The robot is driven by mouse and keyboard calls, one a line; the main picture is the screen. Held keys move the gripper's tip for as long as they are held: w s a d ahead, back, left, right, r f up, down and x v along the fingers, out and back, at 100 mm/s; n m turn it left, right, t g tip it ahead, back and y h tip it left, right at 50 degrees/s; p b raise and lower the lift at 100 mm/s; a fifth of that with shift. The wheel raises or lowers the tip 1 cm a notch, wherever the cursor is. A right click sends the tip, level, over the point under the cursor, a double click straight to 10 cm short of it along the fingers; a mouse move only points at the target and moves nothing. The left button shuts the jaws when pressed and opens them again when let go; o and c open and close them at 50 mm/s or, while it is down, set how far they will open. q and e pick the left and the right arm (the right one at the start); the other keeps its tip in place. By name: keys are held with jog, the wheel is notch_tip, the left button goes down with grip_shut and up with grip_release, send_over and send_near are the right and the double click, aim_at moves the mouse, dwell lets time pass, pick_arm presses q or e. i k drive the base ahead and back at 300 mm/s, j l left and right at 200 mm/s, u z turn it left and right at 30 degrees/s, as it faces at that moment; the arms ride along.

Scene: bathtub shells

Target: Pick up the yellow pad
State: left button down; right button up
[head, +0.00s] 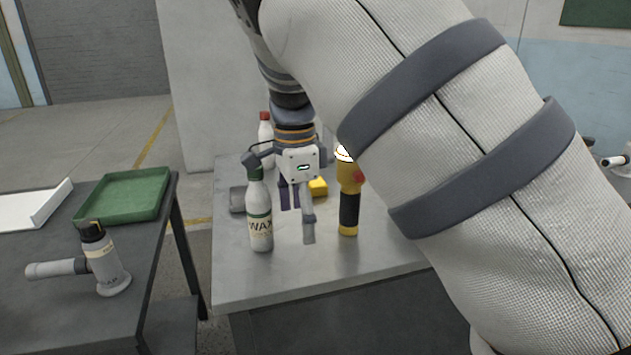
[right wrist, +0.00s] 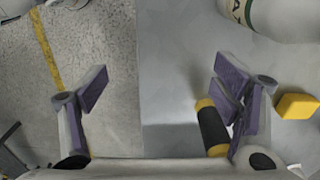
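The yellow pad (head: 319,187) lies on the grey metal table, partly hidden behind my right gripper in the head view. It also shows in the right wrist view (right wrist: 297,106) at the right edge, outside the fingers. My right gripper (head: 298,212) is above the table with its fingers pointing down, between the wax bottle and the yellow-black flashlight. In the right wrist view its fingers (right wrist: 160,88) are wide apart, with nothing held between them. My left gripper is not in view.
The white wax bottle (head: 260,220) stands left of the gripper; the flashlight (head: 349,205) stands right. A red-capped bottle (head: 266,140) is behind. The grey table (head: 300,275) is clear in front.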

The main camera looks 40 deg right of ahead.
aim_at(318, 187)
jog(key=i+l, duration=0.2)
jog(key=l, duration=0.2)
jog(key=i+l, duration=0.25)
jog(key=l, duration=0.2)
jog(key=i+l, duration=0.2)
jog(key=l, duration=0.2)
